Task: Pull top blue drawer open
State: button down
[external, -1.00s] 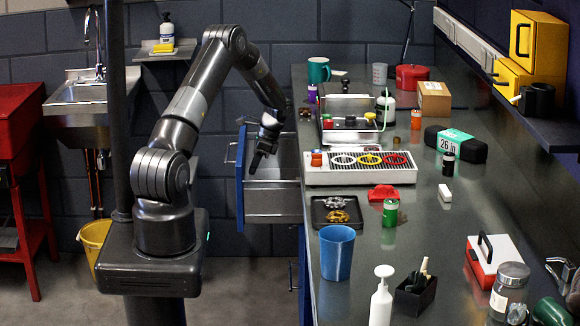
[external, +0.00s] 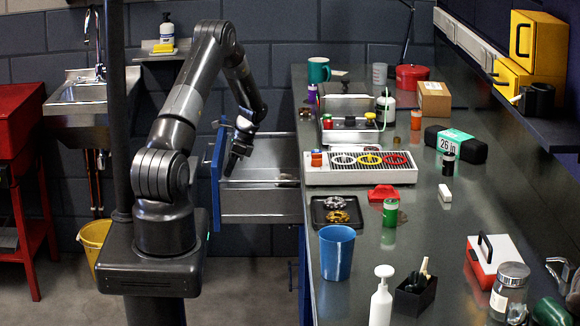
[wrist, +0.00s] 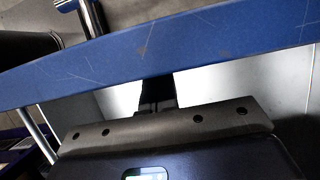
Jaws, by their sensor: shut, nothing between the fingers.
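The top blue drawer (external: 217,180) stands pulled well out from the bench, its blue front to the left and its grey metal side and inside showing. My gripper (external: 231,168) is at the drawer, pointing down just inside the blue front. It is shut with nothing between its fingers. In the wrist view the scratched blue front (wrist: 150,55) crosses the picture, and my dark fingers (wrist: 158,92) are against or close to its inner side. The fingertips are partly hidden, so I cannot tell whether they touch it. Part of a bar handle (wrist: 75,5) shows beyond the front.
The bench top (external: 420,200) holds a grated tray (external: 345,175), a blue cup (external: 337,253) and several other items. A sink (external: 85,100) and a yellow bucket (external: 95,243) are at the left. Open floor lies below the drawer.

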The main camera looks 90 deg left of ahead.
jog(key=s, duration=1.2)
jog(key=shift+s, duration=0.2)
jog(key=shift+w+r, duration=0.1)
jog(key=v, duration=0.9)
jog(key=shift+r, duration=0.4)
jog(key=shift+w, duration=0.1)
